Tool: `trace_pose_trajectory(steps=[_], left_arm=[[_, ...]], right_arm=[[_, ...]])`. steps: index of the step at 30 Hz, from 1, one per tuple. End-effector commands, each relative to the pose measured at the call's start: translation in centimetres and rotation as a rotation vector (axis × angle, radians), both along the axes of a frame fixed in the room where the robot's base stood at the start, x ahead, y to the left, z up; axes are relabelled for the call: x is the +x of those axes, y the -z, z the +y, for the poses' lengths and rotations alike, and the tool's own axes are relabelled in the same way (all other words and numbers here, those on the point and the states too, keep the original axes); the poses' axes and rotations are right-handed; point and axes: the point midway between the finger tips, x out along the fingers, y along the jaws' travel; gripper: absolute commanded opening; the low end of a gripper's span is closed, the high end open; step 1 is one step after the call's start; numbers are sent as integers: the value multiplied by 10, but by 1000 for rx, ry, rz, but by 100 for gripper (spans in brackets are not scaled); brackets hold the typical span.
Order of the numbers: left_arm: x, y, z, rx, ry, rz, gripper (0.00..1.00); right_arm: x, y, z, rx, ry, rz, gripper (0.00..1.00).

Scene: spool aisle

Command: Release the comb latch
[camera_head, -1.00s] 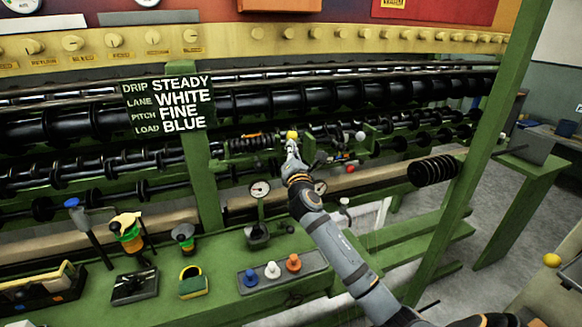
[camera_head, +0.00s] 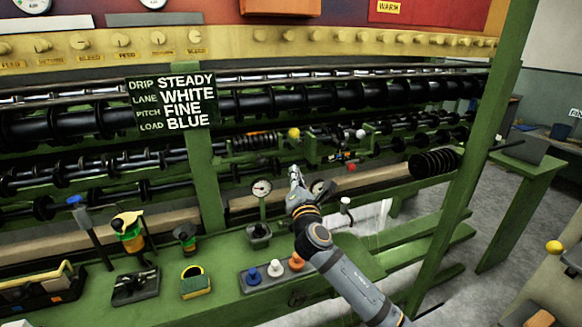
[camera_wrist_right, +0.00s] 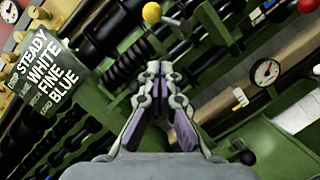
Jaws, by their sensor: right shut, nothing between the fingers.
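A yellow ball knob (camera_head: 294,132) stands on a green bracket assembly (camera_head: 312,150) in the middle of the machine. A white ball knob (camera_head: 361,133) and a red one (camera_head: 351,168) sit to its right. No label shows which of these is the comb latch. My right gripper (camera_head: 295,170) is shut and empty, below the yellow knob and apart from it in the head view. In the right wrist view my closed fingers (camera_wrist_right: 158,68) point toward the green bracket, with the yellow knob (camera_wrist_right: 151,12) beyond them, near the top edge. My left gripper is out of view.
A sign (camera_head: 172,101) reads drip steady, lane white, pitch fine, load blue. Round gauges (camera_head: 262,188) rise near my right forearm. Blue, white and orange pegs (camera_head: 276,268) stand on the green bench. A green post (camera_head: 460,190) stands at right.

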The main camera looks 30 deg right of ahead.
Motion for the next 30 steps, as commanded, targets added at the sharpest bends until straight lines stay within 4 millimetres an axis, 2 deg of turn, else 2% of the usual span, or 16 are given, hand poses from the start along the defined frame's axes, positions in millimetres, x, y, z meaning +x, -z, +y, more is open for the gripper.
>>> trace_pose_trajectory(steps=[3,6,14,24,26,29,30], left_arm=[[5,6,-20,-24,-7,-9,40],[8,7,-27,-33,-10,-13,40],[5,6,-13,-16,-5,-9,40],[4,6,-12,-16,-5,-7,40],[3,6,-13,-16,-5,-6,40],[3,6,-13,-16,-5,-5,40],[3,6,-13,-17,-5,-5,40]], right_arm=[[-14,5,6,-1,-1,1,0],[-20,5,9,0,-1,-1,0],[-21,5,10,1,0,-1,0],[-22,7,10,10,0,0,0],[-25,17,10,71,0,6,0],[-42,64,12,353,14,37,0],[-54,91,16,520,33,53,0]])
